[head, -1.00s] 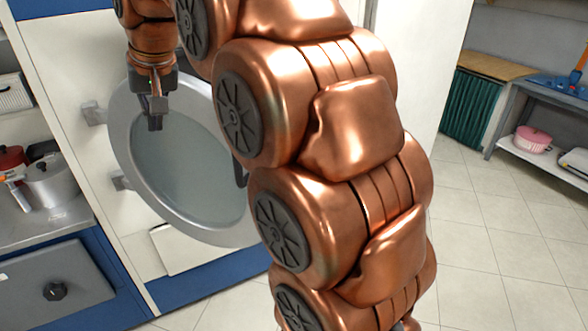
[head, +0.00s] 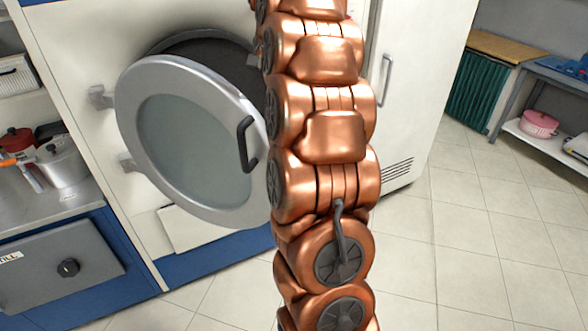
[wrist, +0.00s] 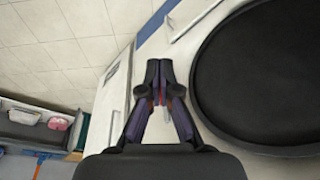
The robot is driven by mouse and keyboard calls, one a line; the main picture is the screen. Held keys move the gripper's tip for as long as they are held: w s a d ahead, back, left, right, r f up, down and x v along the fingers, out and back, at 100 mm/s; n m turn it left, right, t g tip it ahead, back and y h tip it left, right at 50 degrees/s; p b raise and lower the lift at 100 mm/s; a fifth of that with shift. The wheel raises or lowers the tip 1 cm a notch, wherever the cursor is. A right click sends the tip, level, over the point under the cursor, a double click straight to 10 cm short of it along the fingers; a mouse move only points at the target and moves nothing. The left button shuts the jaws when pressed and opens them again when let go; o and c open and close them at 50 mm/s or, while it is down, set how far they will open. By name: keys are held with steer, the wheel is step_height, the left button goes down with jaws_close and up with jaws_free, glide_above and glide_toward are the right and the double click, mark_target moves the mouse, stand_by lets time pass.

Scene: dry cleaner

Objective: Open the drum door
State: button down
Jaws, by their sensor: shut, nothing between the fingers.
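The drum door (head: 132,130) is a round silver ring with a glass pane (head: 190,150) and a dark bar handle (head: 247,144) on its right side. It stands partly open, swung out on hinges at its left. The dark drum opening (head: 208,45) shows behind its top edge. In the wrist view, my gripper (wrist: 161,75) is shut and empty, its fingertips together. It is in front of the machine's white face, left of the dark round opening (wrist: 268,75). In the head view, my arm hides the gripper's fingers and part of the opening.
A white cabinet (head: 425,70) with a vertical handle stands right of the machine. Pots (head: 62,165) sit on a metal counter at the left. A bench with a pink pot (head: 539,123) is at the far right. Tiled floor (head: 465,240) is clear in front.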

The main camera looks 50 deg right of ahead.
steer(key=s+f+m+g+y, duration=0.1)
steer(key=s+f+g+y, duration=0.25)
steer(key=s+f, duration=0.55)
steer(key=s+a+f+b, duration=0.3)
steer(key=a+f, duration=0.2)
steer(key=f, duration=0.2)
steer(key=shift+s+a+t+b, duration=0.3)
steer(key=shift+s+t+b, duration=0.05)
steer(key=shift+s, duration=0.05)
steer(key=shift+y, duration=0.25)
stand_by(0.4)
